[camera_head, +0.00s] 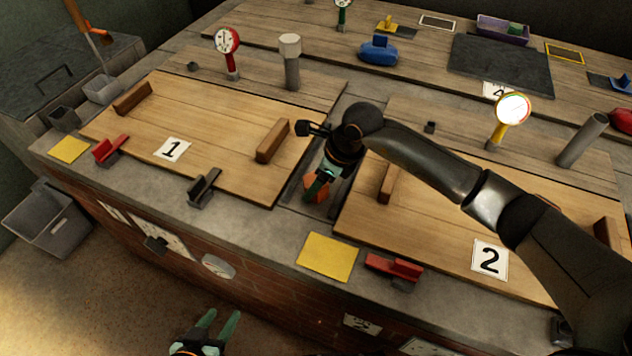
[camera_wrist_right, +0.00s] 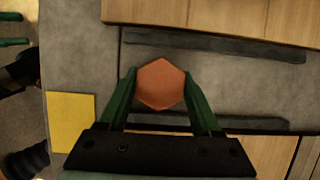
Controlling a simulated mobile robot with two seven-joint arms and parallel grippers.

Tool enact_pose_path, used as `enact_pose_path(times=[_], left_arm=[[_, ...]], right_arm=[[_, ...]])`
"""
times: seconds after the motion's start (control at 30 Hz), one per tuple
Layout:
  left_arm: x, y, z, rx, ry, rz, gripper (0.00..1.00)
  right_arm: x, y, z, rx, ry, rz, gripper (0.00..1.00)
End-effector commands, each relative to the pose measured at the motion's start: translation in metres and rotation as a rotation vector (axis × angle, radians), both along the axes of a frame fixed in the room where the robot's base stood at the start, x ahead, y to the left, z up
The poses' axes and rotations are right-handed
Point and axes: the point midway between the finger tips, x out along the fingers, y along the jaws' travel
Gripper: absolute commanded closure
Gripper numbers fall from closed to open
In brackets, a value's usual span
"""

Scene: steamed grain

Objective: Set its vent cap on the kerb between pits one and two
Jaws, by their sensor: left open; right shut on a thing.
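An orange hexagonal vent cap (camera_head: 316,190) is between the green fingers of my right gripper (camera_head: 318,186). In the right wrist view the cap (camera_wrist_right: 160,84) sits flat between the fingertips, over the grey kerb (camera_wrist_right: 245,92) that runs between two dark rails. I cannot tell whether the cap touches the kerb or is just above it. The wooden lid of pit one (camera_head: 215,140) lies left of the kerb, and the wooden lid of pit two (camera_head: 430,225) lies right of it. My left gripper (camera_head: 219,318) is open and empty, low in front of the brick base.
A pale-topped pipe (camera_head: 291,62) and a red gauge (camera_head: 228,42) stand behind pit one. A grey pipe (camera_head: 582,140) and a yellow-rimmed gauge (camera_head: 513,109) stand behind pit two. A yellow pad (camera_head: 327,257) and a red clamp (camera_head: 394,267) lie along the front edge.

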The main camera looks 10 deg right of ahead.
Motion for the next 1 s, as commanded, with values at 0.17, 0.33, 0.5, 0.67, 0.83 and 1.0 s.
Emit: enact_pose_path(times=[0.17,0.33,0.5,0.67,0.83,1.0], left_arm=[[0.001,0.001,0.001,0.001,-0.001,0.000,0.50],[0.001,0.001,-0.002,0.002,-0.006,0.000,0.50],[0.004,0.002,0.003,0.003,-0.021,-0.001,0.50],[0.004,0.002,0.003,0.005,-0.023,-0.003,0.50],[0.005,0.002,0.004,0.005,-0.024,-0.003,0.50],[0.003,0.002,0.006,0.004,-0.012,-0.003,0.50]], right_arm=[[0.000,0.000,-0.001,0.002,-0.002,0.000,0.88],[0.000,0.000,-0.005,0.001,-0.002,0.000,0.88],[0.000,0.000,-0.004,0.001,-0.002,0.000,0.19],[0.000,0.000,-0.004,0.001,-0.002,0.000,0.05],[0.000,0.000,-0.004,0.001,-0.002,0.000,0.05],[0.000,-0.002,0.005,0.001,-0.004,-0.001,0.05]])
